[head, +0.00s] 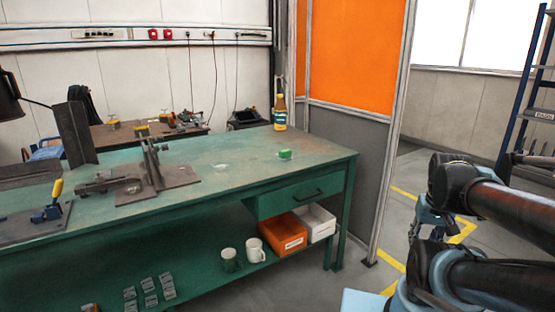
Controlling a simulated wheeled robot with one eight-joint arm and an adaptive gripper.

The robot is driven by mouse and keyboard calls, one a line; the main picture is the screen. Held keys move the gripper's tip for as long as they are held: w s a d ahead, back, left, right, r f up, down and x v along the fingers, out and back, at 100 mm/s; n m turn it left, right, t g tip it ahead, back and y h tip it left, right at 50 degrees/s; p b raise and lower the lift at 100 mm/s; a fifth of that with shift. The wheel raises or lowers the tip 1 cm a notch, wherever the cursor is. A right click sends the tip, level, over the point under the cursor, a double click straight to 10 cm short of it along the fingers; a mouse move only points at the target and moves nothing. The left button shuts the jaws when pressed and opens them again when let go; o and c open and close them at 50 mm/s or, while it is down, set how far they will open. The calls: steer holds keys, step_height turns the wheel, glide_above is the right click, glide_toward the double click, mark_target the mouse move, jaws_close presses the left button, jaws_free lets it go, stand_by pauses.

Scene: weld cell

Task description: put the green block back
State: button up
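A small green block (285,154) lies on the top of the green workbench (318,163), near its right end and above the drawer. Nothing touches the block. My arm is folded at the right edge of the head view, apart from the bench. I cannot make out my gripper's fingers there, and nothing of mine is near the block.
A bottle (280,113) stands at the bench's back right corner. A clamp fixture (157,178) sits left of the block. Below are an orange bin (283,236), a white bin (318,222) and two mugs (255,250). A partition (350,55) stands behind; floor is open at right.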

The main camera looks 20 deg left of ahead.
steer(key=o, duration=0.8)
steer(key=shift+s+a+r, duration=0.2)
steer(key=shift+s+r, duration=0.05)
steer(key=shift+r, duration=0.1)
steer(key=shift+o, duration=0.3)
steer(key=w+a+r+n+t+y, duration=0.2)
steer(key=w+a+r+n, duration=0.1)
steer(key=w+a, duration=0.5)
steer(key=shift+w+r+y, duration=0.25)
steer(key=shift+w+y, duration=0.05)
steer(key=shift+w, duration=0.8)
steer(key=n+t+y, duration=0.5)
steer(key=n+y, duration=0.2)
steer(key=y, duration=0.2)
glide_toward(288, 153)
steer(key=x, duration=0.5)
steer(key=shift+w+a+r, duration=0.1)
steer(key=shift+w+a, duration=0.15)
steer(key=shift+x, duration=3.1)
